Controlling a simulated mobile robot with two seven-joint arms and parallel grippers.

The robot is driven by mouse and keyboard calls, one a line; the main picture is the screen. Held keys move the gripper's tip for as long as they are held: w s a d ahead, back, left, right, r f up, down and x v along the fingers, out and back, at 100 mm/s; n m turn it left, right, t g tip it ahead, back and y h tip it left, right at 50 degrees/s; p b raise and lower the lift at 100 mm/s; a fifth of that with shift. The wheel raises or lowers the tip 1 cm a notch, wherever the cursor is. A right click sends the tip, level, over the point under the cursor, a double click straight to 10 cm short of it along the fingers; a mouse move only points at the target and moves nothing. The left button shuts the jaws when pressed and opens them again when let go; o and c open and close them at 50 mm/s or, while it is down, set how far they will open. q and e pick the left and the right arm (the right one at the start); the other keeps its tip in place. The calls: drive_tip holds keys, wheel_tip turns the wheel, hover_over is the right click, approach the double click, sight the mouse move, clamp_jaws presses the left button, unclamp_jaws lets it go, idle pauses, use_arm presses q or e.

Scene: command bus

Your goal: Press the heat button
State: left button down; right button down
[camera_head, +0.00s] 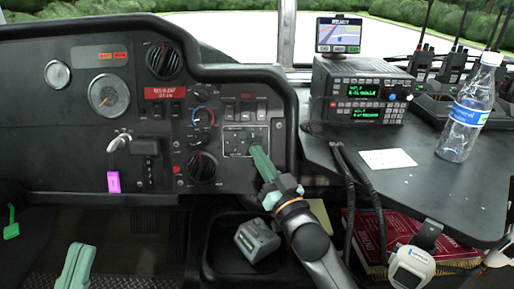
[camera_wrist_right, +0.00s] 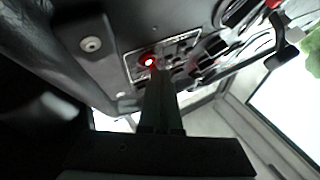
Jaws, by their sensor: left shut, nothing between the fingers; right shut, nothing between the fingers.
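A framed panel of small buttons (camera_head: 234,141) sits on the black dashboard, left of my right gripper's tip. Its labels are too small to read, so I cannot tell which is the heat button. In the right wrist view a round button glows red (camera_wrist_right: 148,60) on this panel. My right gripper (camera_head: 257,153) is shut and empty, its fingertips at the panel's right edge; in the right wrist view the fingertips (camera_wrist_right: 161,73) are just beside the glowing button. I cannot tell whether they touch it. My left gripper (camera_head: 78,257) is shut and empty, low at the left, far from the panel.
Round knobs (camera_head: 203,167) and a switch row (camera_head: 245,108) surround the panel. A radio (camera_head: 357,95) and a water bottle (camera_head: 467,115) stand on the right shelf. A pink tag (camera_head: 113,182) hangs at the left. A dark tray (camera_head: 225,255) lies below.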

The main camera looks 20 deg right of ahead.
drive_tip(key=shift+w, duration=0.1)
drive_tip(key=shift+w+d+f, duration=0.15)
drive_tip(key=shift+w, duration=0.15)
idle(0.7)
drive_tip(key=shift+s+r+p, duration=0.2)
drive_tip(key=shift+s+p, duration=0.25)
drive_tip(key=shift+p, duration=0.1)
drive_tip(key=s+a+r+p, duration=0.1)
drive_tip(key=s+r+p, duration=0.1)
drive_tip(key=s, duration=0.3)
drive_tip(key=shift+s+a+p, duration=0.2)
drive_tip(key=shift+a+p, duration=0.2)
drive_tip(key=shift+p, duration=0.3)
